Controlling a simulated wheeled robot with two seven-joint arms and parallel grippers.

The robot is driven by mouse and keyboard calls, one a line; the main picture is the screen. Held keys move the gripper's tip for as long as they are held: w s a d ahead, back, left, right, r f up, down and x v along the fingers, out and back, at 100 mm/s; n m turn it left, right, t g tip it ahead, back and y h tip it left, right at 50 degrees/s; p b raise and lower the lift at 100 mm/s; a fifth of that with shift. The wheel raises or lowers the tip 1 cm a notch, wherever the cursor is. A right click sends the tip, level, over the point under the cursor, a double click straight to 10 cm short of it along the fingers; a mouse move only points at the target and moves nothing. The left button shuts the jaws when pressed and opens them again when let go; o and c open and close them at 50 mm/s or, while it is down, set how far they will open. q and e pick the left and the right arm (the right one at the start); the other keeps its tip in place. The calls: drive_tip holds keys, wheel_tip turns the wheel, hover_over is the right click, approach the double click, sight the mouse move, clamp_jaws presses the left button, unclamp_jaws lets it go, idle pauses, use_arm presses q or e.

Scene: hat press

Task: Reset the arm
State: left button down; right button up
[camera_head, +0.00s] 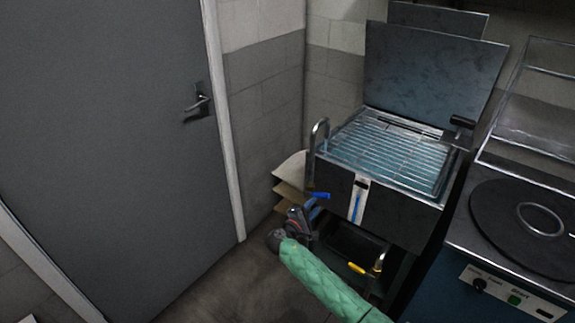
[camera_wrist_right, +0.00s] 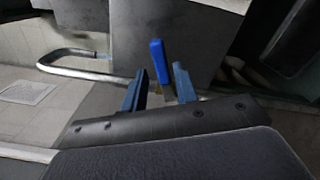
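My right gripper (camera_head: 308,206) is low at the front left of the fryer-like machine (camera_head: 405,212), with its arm in a green sleeve. In the right wrist view, its two blue-grey fingers (camera_wrist_right: 158,88) stand apart. A blue lever handle (camera_wrist_right: 159,62) shows in the gap between them; no finger visibly touches it. In the head view the blue lever (camera_head: 321,195) is close by the fingertips. How deep it lies between the fingers I cannot tell. My left gripper is not in view.
The machine has a wire rack (camera_head: 390,150), a raised lid (camera_head: 430,80) and a yellow-handled pipe (camera_head: 372,268) below. A round hot plate unit (camera_head: 500,225) stands at right. A grey door (camera_head: 110,130) is at left. Floor (camera_head: 225,290) left of my arm is clear.

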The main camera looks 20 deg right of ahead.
drive_tip(key=s+a+m+g+y, duration=0.2)
drive_tip(key=s+a+m+y, duration=0.2)
drive_tip(key=s+a+y, duration=0.3)
drive_tip(key=s+a+m+g+y, duration=0.3)
drive_tip(key=s+a+m+y, duration=0.25)
drive_tip(key=s, duration=0.45)
drive_tip(key=s+f+g+y, duration=0.1)
drive_tip(key=s+f, duration=0.3)
drive_tip(key=s, duration=0.6)
drive_tip(key=s+f+g+y, duration=0.1)
drive_tip(key=s+f, duration=0.3)
drive_tip(key=s, duration=0.7)
drive_tip(key=s+a+f+g+y, duration=0.1)
drive_tip(key=s+f, duration=0.3)
drive_tip(key=s, duration=0.6)
drive_tip(key=shift+s+m+g, duration=0.2)
drive_tip(key=shift+m+g, duration=0.25)
drive_tip(key=shift+g, duration=0.35)
drive_tip(key=shift+f, duration=0.1)
